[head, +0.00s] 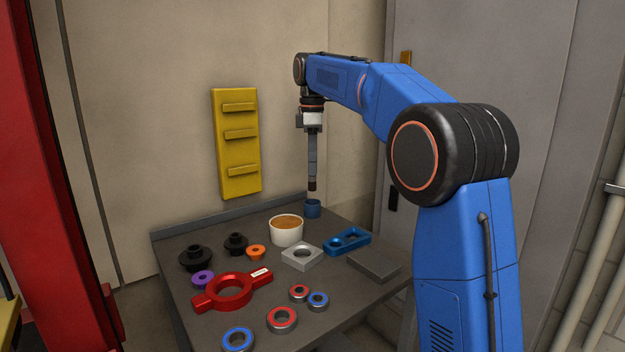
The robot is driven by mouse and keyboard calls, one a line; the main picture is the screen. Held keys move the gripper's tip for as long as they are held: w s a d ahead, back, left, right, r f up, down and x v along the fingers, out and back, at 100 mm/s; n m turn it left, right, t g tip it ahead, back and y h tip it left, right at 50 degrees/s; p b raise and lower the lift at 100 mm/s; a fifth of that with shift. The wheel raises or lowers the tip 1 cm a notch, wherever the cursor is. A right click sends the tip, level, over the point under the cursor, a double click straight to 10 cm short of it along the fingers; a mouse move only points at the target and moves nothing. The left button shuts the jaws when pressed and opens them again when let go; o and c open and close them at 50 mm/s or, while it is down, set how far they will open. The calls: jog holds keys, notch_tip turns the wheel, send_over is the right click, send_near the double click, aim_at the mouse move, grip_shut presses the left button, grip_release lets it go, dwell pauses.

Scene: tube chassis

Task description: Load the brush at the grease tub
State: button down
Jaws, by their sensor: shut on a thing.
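The grease tub (286,233) is a white round cup filled with orange-brown grease, standing towards the back of the dark table. My gripper (312,135) points down above the table's back edge and is shut on a thin upright dark brush (312,172). Whether there is grease on the tip is too small to tell.
Near the tub stand black flanged parts (196,258), an orange ring (256,251), a grey square block (302,256) and a blue two-hole block (348,242). A red handled ring (232,291) and several bearings (282,319) lie in front. A yellow rack (237,143) hangs behind.

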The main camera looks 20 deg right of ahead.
jog(key=s+a+r, duration=0.3)
jog(key=s+a, duration=0.7)
jog(key=s, duration=0.2)
jog(key=shift+w+d+f, duration=0.1)
jog(key=shift+d+f, duration=0.05)
jog(key=shift+f, duration=2.5)
jog(key=shift+f, duration=0.6)
jog(key=shift+r, duration=0.1)
notch_tip(320, 180, up, 7)
dwell(1.0)
dwell(0.5)
